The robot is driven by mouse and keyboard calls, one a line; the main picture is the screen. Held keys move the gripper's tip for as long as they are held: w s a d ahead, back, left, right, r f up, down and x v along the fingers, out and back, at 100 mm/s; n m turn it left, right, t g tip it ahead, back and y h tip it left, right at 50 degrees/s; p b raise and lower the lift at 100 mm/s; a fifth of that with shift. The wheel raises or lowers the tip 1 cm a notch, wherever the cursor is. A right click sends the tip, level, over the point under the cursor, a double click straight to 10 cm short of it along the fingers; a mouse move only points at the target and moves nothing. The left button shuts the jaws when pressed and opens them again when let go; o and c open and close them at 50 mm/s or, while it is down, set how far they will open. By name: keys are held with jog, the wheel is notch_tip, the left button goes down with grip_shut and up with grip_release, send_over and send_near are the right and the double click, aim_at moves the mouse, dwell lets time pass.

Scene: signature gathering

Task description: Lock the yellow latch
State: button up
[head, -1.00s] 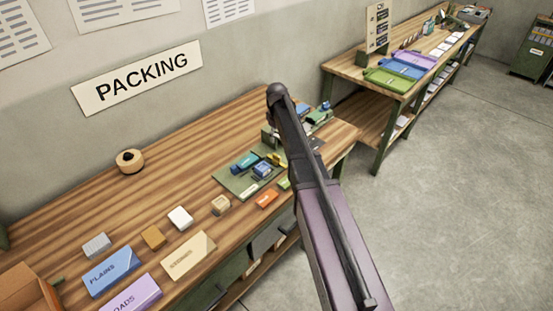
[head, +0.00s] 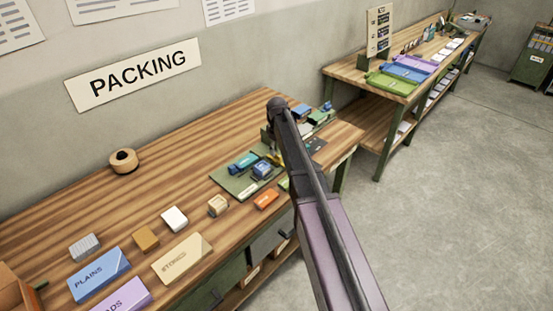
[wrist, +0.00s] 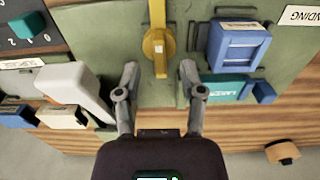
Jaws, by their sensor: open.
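The yellow latch (wrist: 158,52) is an upright, bar-like piece on a green board (wrist: 187,30) in the wrist view. My gripper (wrist: 159,70) is open, with one fingertip to each side of the latch's lower end and visible gaps between. I cannot tell how far above the board the fingertips are. In the head view a bit of the yellow latch (head: 274,159) shows beside my dark arm, which covers much of that area.
A blue block (wrist: 238,47) and a teal block (wrist: 228,87) sit right of the latch. A white angled piece (wrist: 75,88) is at left. Several boxes and a tape roll (head: 123,161) lie on the wooden bench (head: 75,202). The bench's middle has bare room.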

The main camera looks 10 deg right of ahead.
aim_at(277, 159)
jog(key=shift+f+b, duration=1)
jog(key=shift+f, duration=0.3)
grip_shut()
